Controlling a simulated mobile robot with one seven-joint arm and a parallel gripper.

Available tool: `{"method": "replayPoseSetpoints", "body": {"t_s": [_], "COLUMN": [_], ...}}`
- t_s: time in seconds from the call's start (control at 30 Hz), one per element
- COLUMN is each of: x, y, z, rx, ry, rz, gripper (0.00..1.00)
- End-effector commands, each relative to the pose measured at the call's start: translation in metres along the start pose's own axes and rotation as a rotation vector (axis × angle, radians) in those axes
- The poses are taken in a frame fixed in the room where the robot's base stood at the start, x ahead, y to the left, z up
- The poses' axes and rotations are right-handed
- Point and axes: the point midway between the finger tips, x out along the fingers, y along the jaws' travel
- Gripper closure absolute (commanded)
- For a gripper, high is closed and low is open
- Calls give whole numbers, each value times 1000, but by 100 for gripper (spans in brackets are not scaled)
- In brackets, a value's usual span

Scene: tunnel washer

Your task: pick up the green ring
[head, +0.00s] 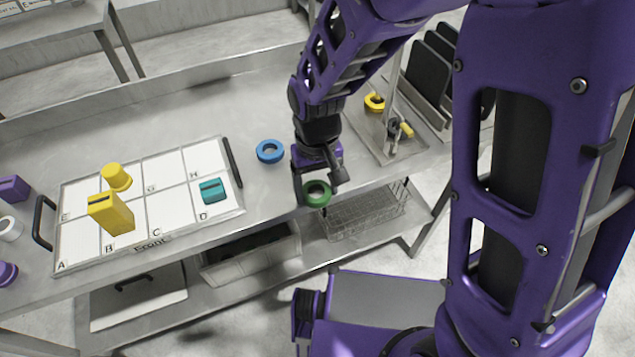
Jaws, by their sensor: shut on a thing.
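The green ring (317,194) is at the front edge of the steel table, right of the blue ring. My gripper (318,186) points down at it and is shut on it, with one dark finger on its left and the other on its upper right. Part of the ring's far side is hidden by the gripper. I cannot tell whether the ring still touches the table.
A blue ring (270,151) lies to the left. A white lettered tray (165,212) holds yellow pieces (112,214) and a teal block (213,190). A wire basket (365,212) sits below.

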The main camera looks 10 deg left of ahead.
Motion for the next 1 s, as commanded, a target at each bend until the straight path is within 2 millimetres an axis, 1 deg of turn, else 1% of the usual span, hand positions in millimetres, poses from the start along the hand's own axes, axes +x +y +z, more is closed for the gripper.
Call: {"method": "replayPoseSetpoints", "body": {"t_s": [0.17, 0.27, 0.37, 0.6, 0.7, 0.83, 1.0], "x": [-1, -9, -26, -74, -89, -99, -101], "y": [0, 0, 0, 0, 0, 0, 0], "z": [0, -1, -1, -1, -1, 0, 0], "rx": [0, 0, 0, -1, 0, 0, 0], "ry": [1, 2, 5, 5, 3, 2, 0], "rz": [0, 0, -1, 0, 0, 0, 0], "gripper": [79, 79, 79, 79, 79, 79, 79]}}
